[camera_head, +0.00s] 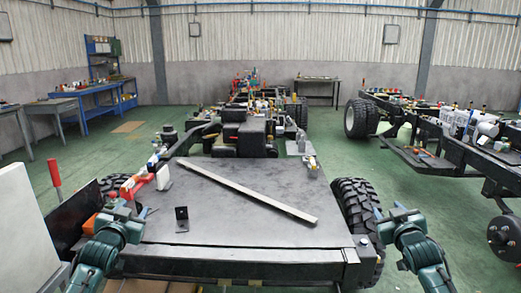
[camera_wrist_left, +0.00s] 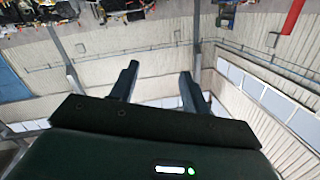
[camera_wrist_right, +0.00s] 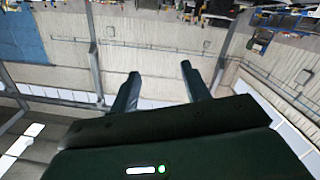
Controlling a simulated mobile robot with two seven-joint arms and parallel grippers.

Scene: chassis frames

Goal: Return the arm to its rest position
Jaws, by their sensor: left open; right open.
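My left gripper (camera_head: 128,212) is at the front left corner of the black chassis plate (camera_head: 240,222), raised and empty. Its two fingers are spread in the left wrist view (camera_wrist_left: 155,82), with only wall and ceiling beyond them. My right gripper (camera_head: 390,211) is at the right, beside the front right tyre, also empty. Its fingers are spread in the right wrist view (camera_wrist_right: 158,80). Neither gripper touches anything that I can see.
A long pale bar (camera_head: 247,192) lies diagonally on the plate, and a small black bracket (camera_head: 181,219) stands at its left. Tyres flank the plate, including the right one (camera_head: 357,208). Another chassis (camera_head: 455,150) stands at the right. A blue workbench (camera_head: 98,93) is at the back left.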

